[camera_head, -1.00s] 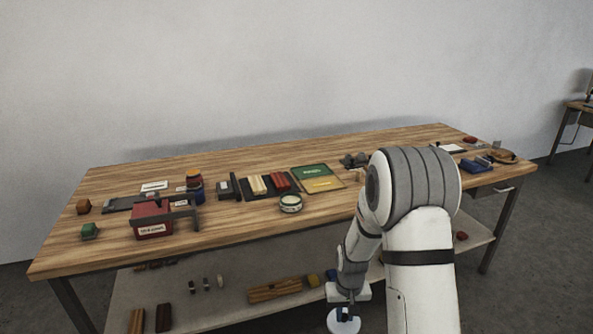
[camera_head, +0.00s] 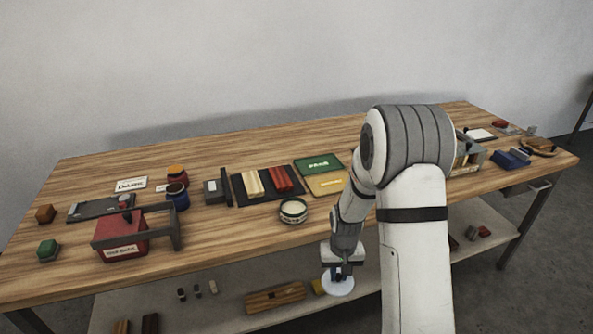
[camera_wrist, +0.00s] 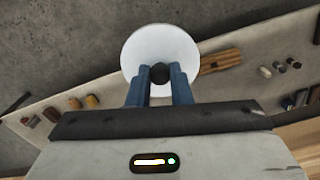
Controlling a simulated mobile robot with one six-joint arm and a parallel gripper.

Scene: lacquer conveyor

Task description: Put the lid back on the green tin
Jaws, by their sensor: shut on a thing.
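A round white lid with a dark knob hangs from my gripper (camera_head: 340,272). The lid (camera_head: 338,287) is in front of the workbench, below the tabletop's front edge. In the wrist view the lid (camera_wrist: 150,42) shows as a white disc, and the blue fingers of my gripper (camera_wrist: 159,76) are shut on its dark knob (camera_wrist: 159,74). A round tin (camera_head: 293,211) with a green rim and pale inside stands on the tabletop near the front edge, up and left of my gripper. Its top shows no lid.
A red box with a dark handle (camera_head: 125,236) stands at the left. A dark mat with cream and red bars (camera_head: 240,190) and green and yellow cards (camera_head: 318,163) lie behind the tin. A lower shelf (camera_head: 225,308) holds a wooden block (camera_head: 274,297).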

